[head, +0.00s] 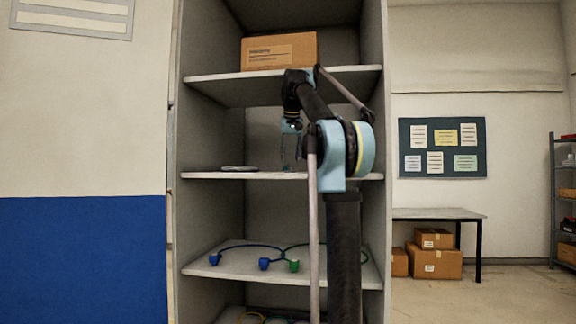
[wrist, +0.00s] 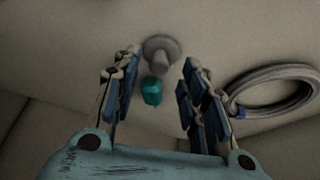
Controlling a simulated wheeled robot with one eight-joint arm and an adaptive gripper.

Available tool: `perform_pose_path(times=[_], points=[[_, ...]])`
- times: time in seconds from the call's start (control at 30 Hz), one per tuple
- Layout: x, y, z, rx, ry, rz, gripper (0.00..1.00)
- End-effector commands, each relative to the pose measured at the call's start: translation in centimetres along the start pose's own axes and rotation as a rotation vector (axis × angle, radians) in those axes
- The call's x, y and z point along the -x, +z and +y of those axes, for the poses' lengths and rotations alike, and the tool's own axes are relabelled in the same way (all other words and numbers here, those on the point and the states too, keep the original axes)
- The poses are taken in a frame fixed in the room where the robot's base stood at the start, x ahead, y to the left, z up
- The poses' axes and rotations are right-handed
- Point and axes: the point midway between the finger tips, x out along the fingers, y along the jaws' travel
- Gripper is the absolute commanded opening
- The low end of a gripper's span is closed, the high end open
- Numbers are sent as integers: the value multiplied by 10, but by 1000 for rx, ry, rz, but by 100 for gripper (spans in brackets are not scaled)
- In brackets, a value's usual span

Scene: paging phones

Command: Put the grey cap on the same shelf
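A grey cap-like piece, a round flange with a short stem (wrist: 160,52), shows in the wrist view just beyond the gap between my fingers. A small teal block (wrist: 152,91) lies just below it in that view, also between the fingers. My gripper (head: 291,165) points down over the middle shelf (head: 215,175), its tips close to the surface. In the wrist view my gripper (wrist: 160,85) is open, its blue-padded fingers apart and touching neither piece. I cannot make out the grey piece in the head view.
A grey coiled ring (wrist: 272,90) lies right of my fingers in the wrist view. A flat dark grey item (head: 239,168) lies on the middle shelf, left of my gripper. A cardboard box (head: 279,52) stands above; blue and green plugs with cables (head: 264,263) lie below. Side walls bound the shelves.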

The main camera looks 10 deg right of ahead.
Motion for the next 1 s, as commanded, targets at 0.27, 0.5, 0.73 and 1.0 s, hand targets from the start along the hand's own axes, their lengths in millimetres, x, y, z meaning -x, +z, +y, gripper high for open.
perform_pose_path(times=[0.27,0.5,0.73,1.0], points=[[14,38,0,0,0,0,40],[27,71,0,1,0,0,40],[38,97,0,1,0,0,40],[43,110,1,0,0,0,40]])
